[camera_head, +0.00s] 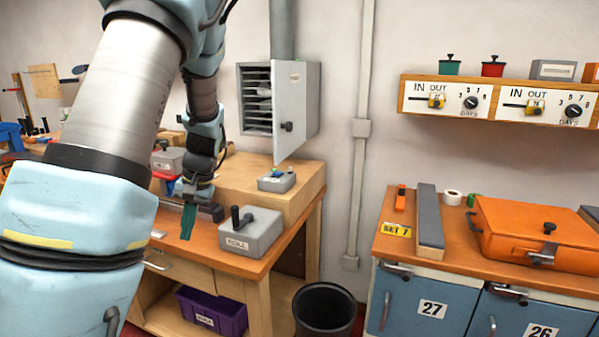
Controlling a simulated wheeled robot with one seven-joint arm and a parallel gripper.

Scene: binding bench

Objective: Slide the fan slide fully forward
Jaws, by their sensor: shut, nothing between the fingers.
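No part in view is legibly marked as the fan slide. A small grey box (277,180) with a blue and green top piece stands on the raised wooden block below the vented cabinet; I cannot tell whether it carries the slide. My gripper (188,222) hangs over the front of the wooden bench, pointing down, its dark green fingers shut and empty. It is left of the grey crank box and apart from the small grey box. A dark grey block (210,212) is partly hidden beside my gripper.
A grey crank box (250,236) stands at the bench's front right. The vented cabinet (294,100) has its door open. A black bin (324,312) stands on the floor between the benches. Right, an orange case (535,230) lies below a shelf with IN/OUT sliders (437,101).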

